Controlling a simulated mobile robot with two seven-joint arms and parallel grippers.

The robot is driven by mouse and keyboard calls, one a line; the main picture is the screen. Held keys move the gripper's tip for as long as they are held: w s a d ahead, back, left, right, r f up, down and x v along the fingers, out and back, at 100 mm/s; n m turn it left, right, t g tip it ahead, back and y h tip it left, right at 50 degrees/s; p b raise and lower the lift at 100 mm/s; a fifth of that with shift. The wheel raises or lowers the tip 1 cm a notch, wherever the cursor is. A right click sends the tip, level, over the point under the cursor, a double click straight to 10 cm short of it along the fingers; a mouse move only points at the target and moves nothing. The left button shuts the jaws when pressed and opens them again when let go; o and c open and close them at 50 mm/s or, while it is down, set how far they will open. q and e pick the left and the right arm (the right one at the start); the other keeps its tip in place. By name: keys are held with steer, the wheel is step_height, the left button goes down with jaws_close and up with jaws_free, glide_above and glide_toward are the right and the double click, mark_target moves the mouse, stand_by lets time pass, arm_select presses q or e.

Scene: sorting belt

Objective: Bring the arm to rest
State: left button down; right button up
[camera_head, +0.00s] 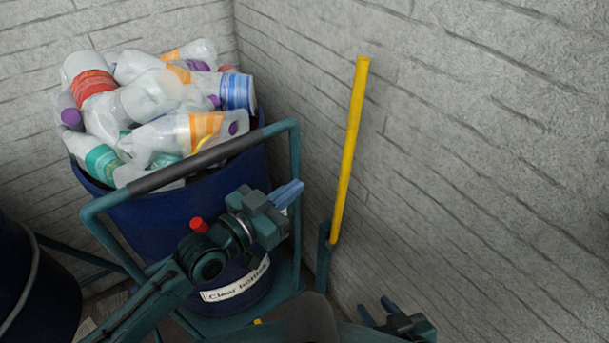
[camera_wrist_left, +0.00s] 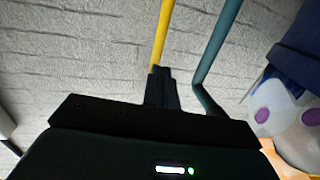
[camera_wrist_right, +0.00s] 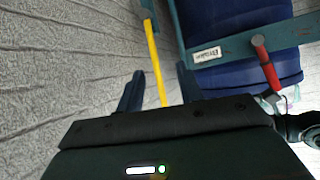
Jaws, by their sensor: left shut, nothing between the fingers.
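My left gripper (camera_head: 292,192) comes in from the left, in front of the blue bin and its cart frame, at the right side of the frame in the head view. Its fingers are together and empty; they also show closed in the left wrist view (camera_wrist_left: 160,84). My right gripper (camera_head: 377,308) is low in the head view, near the brick wall. In the right wrist view its two fingers (camera_wrist_right: 160,88) stand apart with nothing held between them; a yellow pole shows behind the gap.
A blue bin (camera_head: 150,222) labelled "Clear bottles" is heaped with clear bottles (camera_head: 150,95) and stands in a teal cart frame (camera_head: 294,160). A yellow pole (camera_head: 350,150) rises beside it. Pale brick walls (camera_head: 480,130) close off the back and right. Another dark bin (camera_head: 20,280) is at left.

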arm_select(q)
steer(key=s+a+f+n+g+y+p, duration=0.1)
steer(key=s+a+f+n+y, duration=0.1)
steer(key=s+a+f+y, duration=0.2)
steer(key=s+a+f+n+g+y+p, duration=0.1)
steer(key=s+a+f+n+y, duration=0.2)
steer(key=s+a+f, duration=0.4)
steer(key=s+f+y, duration=0.1)
steer(key=s+f, duration=0.3)
steer(key=s, duration=0.1)
steer(key=shift+f+n+y+p, duration=0.2)
steer(key=shift+n+y+p, duration=0.1)
steer(key=shift+p, duration=0.05)
steer(key=shift+s, duration=0.15)
